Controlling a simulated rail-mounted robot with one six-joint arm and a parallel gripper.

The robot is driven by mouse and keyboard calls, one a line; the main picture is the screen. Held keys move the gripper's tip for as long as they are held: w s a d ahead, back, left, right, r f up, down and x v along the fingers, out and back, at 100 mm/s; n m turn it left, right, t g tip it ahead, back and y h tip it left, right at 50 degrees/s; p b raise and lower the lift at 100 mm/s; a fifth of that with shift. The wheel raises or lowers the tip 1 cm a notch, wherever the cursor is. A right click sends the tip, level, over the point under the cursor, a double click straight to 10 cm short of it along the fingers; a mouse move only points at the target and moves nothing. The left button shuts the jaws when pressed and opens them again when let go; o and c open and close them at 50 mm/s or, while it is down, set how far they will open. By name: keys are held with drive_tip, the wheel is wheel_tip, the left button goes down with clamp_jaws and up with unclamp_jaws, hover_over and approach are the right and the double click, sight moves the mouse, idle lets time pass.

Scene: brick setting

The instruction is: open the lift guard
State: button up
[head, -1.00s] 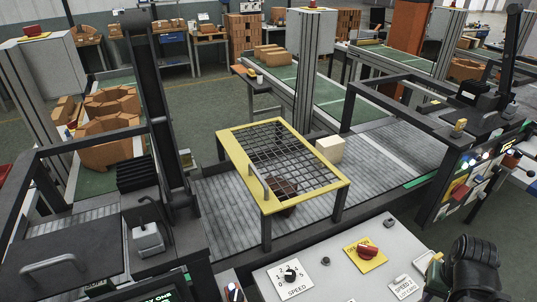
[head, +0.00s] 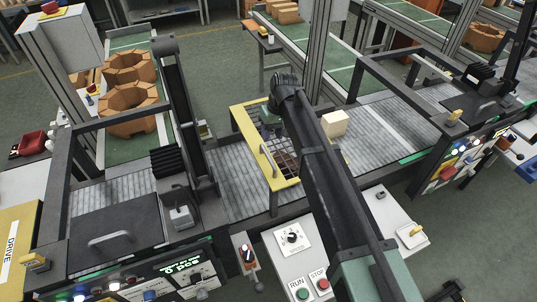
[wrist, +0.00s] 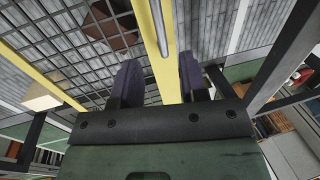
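The lift guard is a yellow frame (head: 252,138) with dark mesh, lying level over the conveyor in the head view; my arm hides its right part. A grey bar handle (head: 267,161) runs along its near left part. Under the mesh a brown block (head: 287,160) partly shows. My gripper (wrist: 160,68) is open and empty, its two dark fingers apart. In the wrist view the yellow rail (wrist: 152,45) and the grey handle (wrist: 158,25) run beyond and between the fingers; I cannot tell whether they touch. In the head view my arm hides the fingers.
A pale block (head: 334,123) sits on the conveyor right of the guard. A dark post (head: 180,110) stands left of it. A control panel (head: 290,238) with a dial and RUN and STOP buttons lies in front. Dark frames (head: 400,60) stand over the conveyor on both sides.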

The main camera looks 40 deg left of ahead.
drive_tip(key=f+b, duration=0.2)
drive_tip(key=s+f+b, duration=0.1)
drive_tip(key=f+b, duration=0.1)
drive_tip(key=f, duration=0.1)
drive_tip(key=f+b, duration=0.2)
drive_tip(key=f, duration=0.1)
drive_tip(key=shift+s+a, duration=0.15)
drive_tip(key=shift+a, duration=0.2)
drive_tip(key=shift+r, duration=0.1)
drive_tip(key=shift+c, duration=0.5)
clamp_jaws()
